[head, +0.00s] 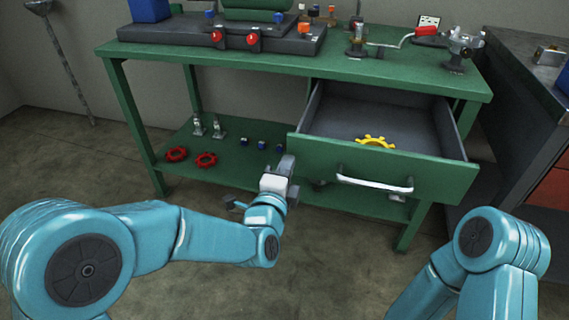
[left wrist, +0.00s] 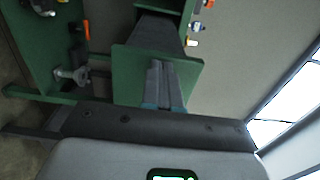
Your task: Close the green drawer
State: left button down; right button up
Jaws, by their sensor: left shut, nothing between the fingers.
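The green drawer (head: 380,172) is pulled out from the green workbench, showing its grey inside and a yellow gear-shaped handwheel (head: 376,142). Its front has a silver bar handle (head: 374,184). My left gripper (head: 286,166) is shut and empty at the left end of the drawer front. In the left wrist view, the shut fingers (left wrist: 163,86) overlap the green drawer front (left wrist: 128,72). I cannot tell whether they touch it. My right arm shows at the lower right of the head view, but its gripper is not visible.
The green workbench (head: 300,66) carries a dark block with red knobs, bottles and a vise. Its lower shelf (head: 230,148) holds red handwheels (head: 206,160) and small fittings. A dark cabinet (head: 515,110) stands close on the right. The floor in front is clear.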

pick_arm(q)
jog(key=shift+w, duration=0.25)
pick_arm(e)
jog(key=shift+w, duration=0.5)
pick_arm(q)
jog(key=shift+f, duration=0.1)
jog(key=shift+w, duration=0.1)
pick_arm(e)
jog(key=shift+s, duration=0.1)
